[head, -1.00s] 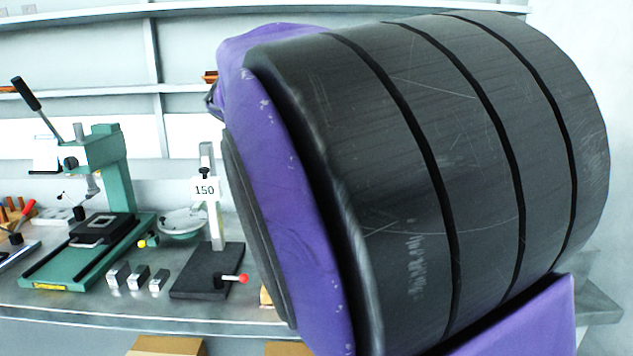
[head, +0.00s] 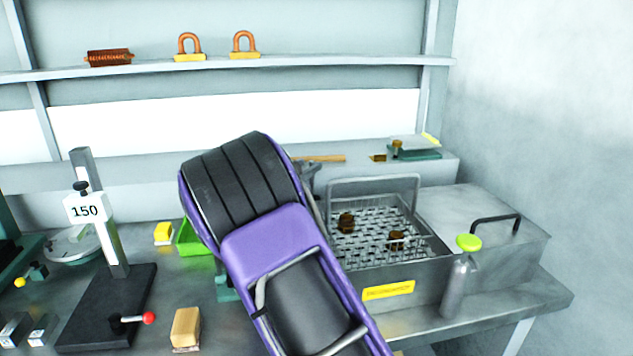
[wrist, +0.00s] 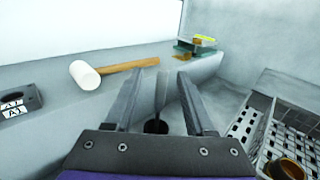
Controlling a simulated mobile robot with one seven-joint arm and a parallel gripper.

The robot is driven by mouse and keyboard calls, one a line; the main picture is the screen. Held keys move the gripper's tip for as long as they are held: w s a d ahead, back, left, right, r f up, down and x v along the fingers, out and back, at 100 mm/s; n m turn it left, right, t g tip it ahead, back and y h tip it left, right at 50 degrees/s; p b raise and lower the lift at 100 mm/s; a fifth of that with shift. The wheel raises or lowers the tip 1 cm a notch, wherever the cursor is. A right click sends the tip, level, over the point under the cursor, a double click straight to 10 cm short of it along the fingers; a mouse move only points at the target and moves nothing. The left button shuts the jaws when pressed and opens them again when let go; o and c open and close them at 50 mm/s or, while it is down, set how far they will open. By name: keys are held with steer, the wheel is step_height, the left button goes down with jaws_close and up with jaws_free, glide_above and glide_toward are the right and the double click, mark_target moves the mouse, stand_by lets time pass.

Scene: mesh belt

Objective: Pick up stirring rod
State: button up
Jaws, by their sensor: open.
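In the wrist view a thin grey upright piece (wrist: 161,90), which looks like the stirring rod, stands between the fingers of my gripper (wrist: 160,75). A dark round part (wrist: 156,127) shows at its lower end. The fingers are apart, one on each side of it, with gaps visible; I cannot tell how deep it sits between them. In the head view my arm covers this spot, and I cannot make out the rod there.
A mesh basket (head: 409,214) with brown parts sits in a tank (head: 350,296) right of my arm. A lid (head: 458,204) and a grey bottle (head: 460,288) stand farther right. A white-headed mallet (wrist: 85,75) lies behind my gripper. A gauge stand (head: 110,308) is at left.

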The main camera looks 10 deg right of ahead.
steer(key=x, duration=0.5)
steer(key=shift+w+d, duration=0.15)
steer(key=shift+d, duration=0.3)
jaws_close()
stand_by(1.0)
